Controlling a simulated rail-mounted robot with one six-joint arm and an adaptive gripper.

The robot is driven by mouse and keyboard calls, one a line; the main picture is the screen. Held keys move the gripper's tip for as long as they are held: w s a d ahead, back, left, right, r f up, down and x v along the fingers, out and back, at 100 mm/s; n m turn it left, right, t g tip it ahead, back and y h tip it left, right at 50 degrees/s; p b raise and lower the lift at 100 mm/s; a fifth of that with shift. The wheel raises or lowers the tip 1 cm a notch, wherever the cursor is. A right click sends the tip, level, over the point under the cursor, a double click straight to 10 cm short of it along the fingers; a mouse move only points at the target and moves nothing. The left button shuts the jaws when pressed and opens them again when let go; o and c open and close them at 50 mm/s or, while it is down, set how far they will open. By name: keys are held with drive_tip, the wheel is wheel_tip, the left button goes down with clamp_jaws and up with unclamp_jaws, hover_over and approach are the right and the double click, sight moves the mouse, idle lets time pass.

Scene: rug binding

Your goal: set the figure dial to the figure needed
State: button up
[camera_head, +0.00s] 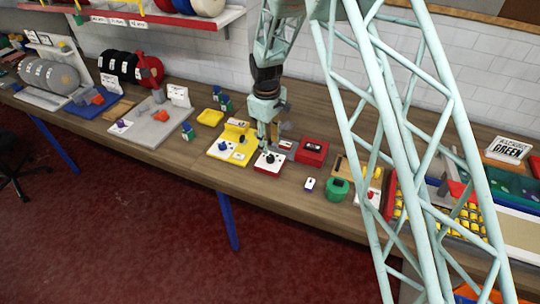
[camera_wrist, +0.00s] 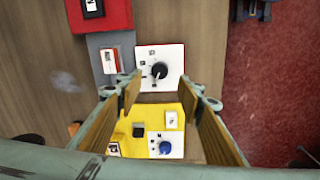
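A white plate (camera_wrist: 171,54) with a red edge carries a black dial (camera_wrist: 159,70) with a pointer, and small markings too small to read. In the head view the same dial (camera_head: 269,157) sits near the bench's front edge. A yellow base (camera_wrist: 147,112) beside it carries a blue dial (camera_wrist: 165,147) on a white plate; it also shows in the head view (camera_head: 222,147). The frames do not show which is the figure dial. My gripper (camera_wrist: 160,86) is open and empty; in the head view (camera_head: 266,140) it points down above the black dial, apparently apart from it.
A red box (camera_head: 312,151) with a dark window stands right of the dial. A green round container (camera_head: 337,189) and a small white block (camera_head: 310,184) lie farther right. Bare bench lies along the front.

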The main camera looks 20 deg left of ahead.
sight(270, 157)
drive_tip(key=shift+w+f+p, duration=0.2)
drive_tip(key=shift+f+p, duration=0.3)
drive_tip(key=shift+f, duration=3.5)
drive_tip(key=shift+c, duration=0.7)
drive_tip(key=c, duration=0.7)
